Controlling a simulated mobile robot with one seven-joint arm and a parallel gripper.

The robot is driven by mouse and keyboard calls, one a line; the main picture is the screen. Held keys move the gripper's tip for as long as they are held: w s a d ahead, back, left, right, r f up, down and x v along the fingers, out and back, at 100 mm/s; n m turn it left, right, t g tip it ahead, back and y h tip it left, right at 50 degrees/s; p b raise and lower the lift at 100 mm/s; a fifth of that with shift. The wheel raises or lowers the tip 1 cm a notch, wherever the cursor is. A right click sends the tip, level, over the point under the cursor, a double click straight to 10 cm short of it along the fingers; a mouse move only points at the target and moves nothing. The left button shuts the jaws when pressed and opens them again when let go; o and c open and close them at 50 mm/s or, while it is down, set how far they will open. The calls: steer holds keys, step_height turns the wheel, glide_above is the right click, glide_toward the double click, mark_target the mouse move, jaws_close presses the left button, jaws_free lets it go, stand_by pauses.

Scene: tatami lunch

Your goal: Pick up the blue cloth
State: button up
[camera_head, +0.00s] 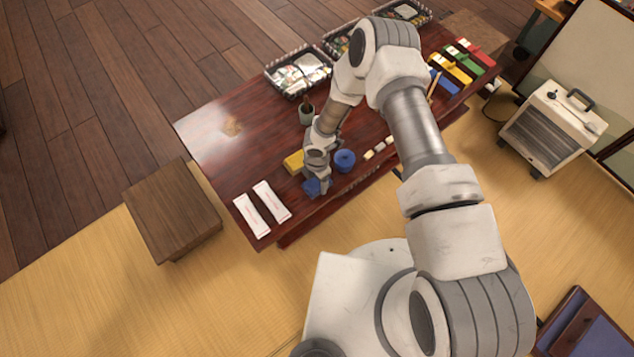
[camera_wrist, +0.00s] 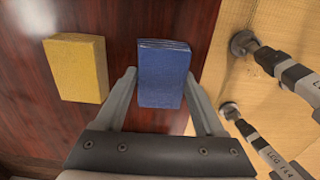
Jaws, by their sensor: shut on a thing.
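The blue cloth (camera_wrist: 163,76) is a folded block, seen in the wrist view between the two fingers of my gripper (camera_wrist: 163,88). My gripper is shut on it, one finger on each side. In the head view the blue cloth (camera_head: 311,187) shows at the front edge of the dark red table, under my gripper (camera_head: 319,187), which partly hides it. I cannot tell whether the cloth touches the table or is slightly lifted.
A yellow cloth (camera_wrist: 77,68) lies to the left; it also shows in the head view (camera_head: 293,161). A round blue item (camera_head: 344,160) stands close on the right. Two white packets (camera_head: 259,209) lie at the table's (camera_head: 205,125) near left. A wooden stool (camera_head: 170,205) stands beside it.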

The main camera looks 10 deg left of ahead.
mark_target(317, 181)
steer(key=shift+r, duration=0.1)
steer(key=shift+r+p, duration=0.3)
steer(key=shift+r, duration=0.3)
step_height(317, 181, up, 3)
steer(key=shift+r+p, duration=0.1)
steer(key=shift+p, duration=0.55)
steer(key=w+a+r+p, duration=0.1)
steer(key=w+a+r, duration=0.5)
steer(key=w+a, duration=0.2)
steer(key=shift+w+r, duration=0.2)
steer(key=shift+w, duration=0.05)
